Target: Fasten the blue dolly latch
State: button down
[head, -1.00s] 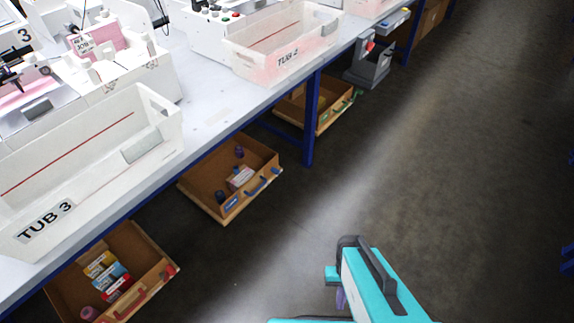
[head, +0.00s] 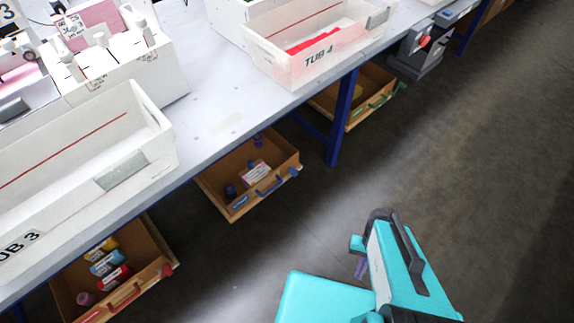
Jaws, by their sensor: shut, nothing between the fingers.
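The dolly with blue fittings (head: 207,187) is an open wooden box on the floor under the table, left of the middle. A blue handle (head: 271,185) and a blue plate (head: 240,201) are on its front side. A small blue piece (head: 293,171) sits at the right end of that side; I cannot tell which part is the latch or how it stands. My gripper (head: 361,268), with small purple fingers, is shut and empty below my teal arm. It is over the open floor, right of the dolly and clear of it.
A dolly with red fittings (head: 165,272) stands at lower left, and one with green fittings (head: 352,118) stands farther back. The table edge and a blue leg (head: 342,115) rise near the blue-fitted dolly. White tubs (head: 85,152) stand on the table. Floor at right is clear.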

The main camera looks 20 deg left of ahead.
aim_at(294, 172)
jog(key=u, duration=0.55)
jog(key=i, duration=0.75)
jog(key=u, duration=0.6)
jog(key=k, duration=0.95)
jog(key=u, duration=0.65)
jog(key=k, duration=0.45)
jog(key=u, duration=0.55)
jog(key=i, duration=1.1)
jog(key=u, duration=0.2)
